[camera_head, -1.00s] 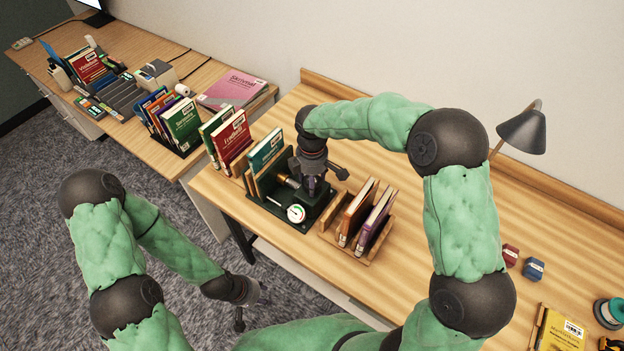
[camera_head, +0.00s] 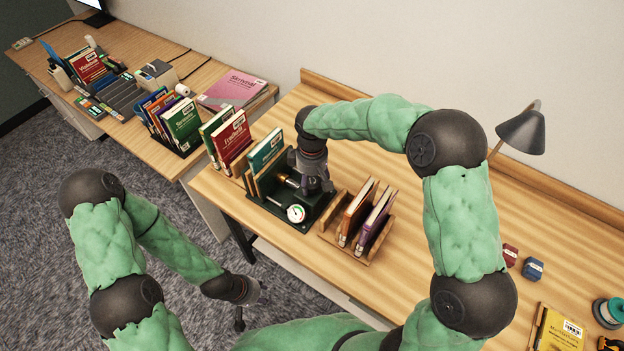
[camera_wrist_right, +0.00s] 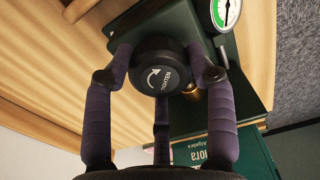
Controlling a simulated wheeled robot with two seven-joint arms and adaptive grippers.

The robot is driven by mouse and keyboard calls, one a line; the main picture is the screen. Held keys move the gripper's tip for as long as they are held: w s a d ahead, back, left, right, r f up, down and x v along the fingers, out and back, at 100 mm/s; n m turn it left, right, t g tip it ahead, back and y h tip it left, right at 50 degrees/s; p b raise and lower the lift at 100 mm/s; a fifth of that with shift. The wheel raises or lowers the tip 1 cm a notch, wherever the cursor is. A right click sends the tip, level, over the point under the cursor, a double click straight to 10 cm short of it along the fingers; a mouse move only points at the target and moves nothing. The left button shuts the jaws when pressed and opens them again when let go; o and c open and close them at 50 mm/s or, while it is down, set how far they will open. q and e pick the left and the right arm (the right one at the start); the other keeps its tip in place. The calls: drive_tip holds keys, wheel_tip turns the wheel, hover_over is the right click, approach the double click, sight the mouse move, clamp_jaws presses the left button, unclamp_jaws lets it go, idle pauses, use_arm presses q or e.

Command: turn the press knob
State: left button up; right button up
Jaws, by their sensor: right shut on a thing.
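The press knob (camera_wrist_right: 155,72) is black and round, with a curved arrow and the word TIGHTEN on its face. In the right wrist view it sits between the purple fingers of my right gripper (camera_wrist_right: 160,68), which is shut on it. In the head view my right gripper (camera_head: 315,180) is over the dark green press (camera_head: 312,213) and hides the knob. A round dial gauge (camera_head: 296,213) is on the press front; it also shows in the right wrist view (camera_wrist_right: 226,10). My left gripper (camera_head: 248,303) hangs low off the table's front; its fingers are too small to read.
A green book (camera_head: 266,158) stands upright at the press's left side. A wooden rack (camera_head: 345,247) with books is close to its right. Red and blue small blocks (camera_head: 533,268), a lamp (camera_head: 522,130) and a yellow book (camera_head: 560,330) are farther right.

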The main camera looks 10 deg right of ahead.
sight(312, 181)
drive_tip(key=shift+m, duration=2.2)
drive_tip(key=o, duration=1.2)
drive_tip(key=shift+c, duration=0.2)
drive_tip(key=shift+r, duration=0.1)
wheel_tip(312, 181, up, 12)
